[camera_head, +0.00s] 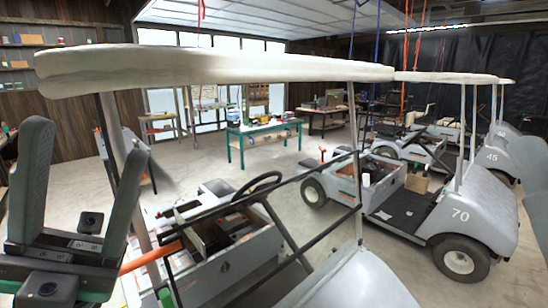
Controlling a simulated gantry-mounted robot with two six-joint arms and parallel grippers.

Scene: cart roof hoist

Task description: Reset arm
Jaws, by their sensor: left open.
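My left gripper (84,150) is at the left edge of the view, with its two long grey-green fingers pointing up and spread wide apart. Nothing is seen between the fingers. The nearest cart (222,265) stands just right of the gripper, with its dark steering wheel showing. Its long off-white roof (215,68) spans the upper picture above the gripper; thin posts show beneath it. I cannot tell whether the gripper touches the cart. My right gripper is not in view.
A grey cart marked 70 (485,205) stands at the right, with more carts behind it. A green-legged workbench (264,126) stands farther back. Orange straps (405,60) and blue straps hang from above. Concrete floor (300,225) lies between the carts.

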